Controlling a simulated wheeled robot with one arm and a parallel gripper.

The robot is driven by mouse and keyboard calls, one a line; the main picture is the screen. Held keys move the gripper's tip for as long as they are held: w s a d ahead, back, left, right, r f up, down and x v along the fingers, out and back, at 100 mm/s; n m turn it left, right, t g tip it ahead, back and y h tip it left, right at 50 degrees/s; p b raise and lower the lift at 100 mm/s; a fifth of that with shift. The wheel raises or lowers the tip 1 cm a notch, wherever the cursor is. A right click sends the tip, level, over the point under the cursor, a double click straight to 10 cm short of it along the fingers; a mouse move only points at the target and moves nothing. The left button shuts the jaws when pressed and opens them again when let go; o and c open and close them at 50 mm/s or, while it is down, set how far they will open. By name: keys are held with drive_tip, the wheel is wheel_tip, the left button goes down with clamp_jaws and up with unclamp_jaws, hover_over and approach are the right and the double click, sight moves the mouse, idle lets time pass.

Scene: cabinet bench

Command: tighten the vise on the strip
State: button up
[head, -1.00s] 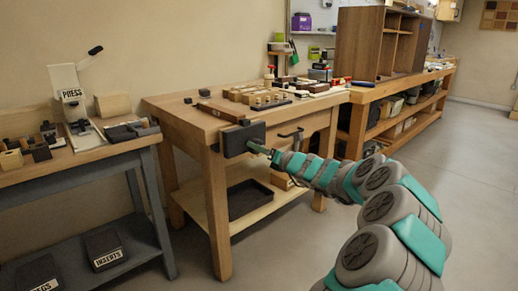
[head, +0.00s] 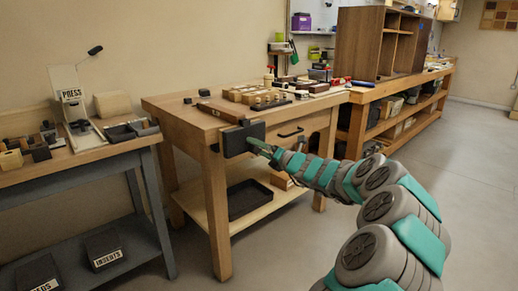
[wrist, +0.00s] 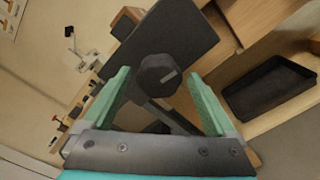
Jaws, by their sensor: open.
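The vise (head: 243,138) is a dark block on the front left end of the wooden bench. In the wrist view its dark front plate (wrist: 185,35) fills the upper middle, with a dark faceted knob (wrist: 160,75) standing out from it. A dark bar (wrist: 172,118) runs below the knob. My gripper (head: 262,147) is at the front of the vise. In the wrist view, my gripper (wrist: 160,85) is open, its green fingers on either side of the knob with gaps visible. I cannot make out the strip in the vise; the plate hides the jaws' inside.
Wooden blocks (head: 258,97) and a brown board (head: 221,112) lie on the bench top. A black tray (head: 249,199) rests on the lower shelf. A grey side bench with a press (head: 75,108) stands at left. The floor at right is clear.

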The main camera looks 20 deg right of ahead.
drive_tip(key=shift+s, duration=0.1)
drive_tip(key=v, duration=0.7)
idle(0.5)
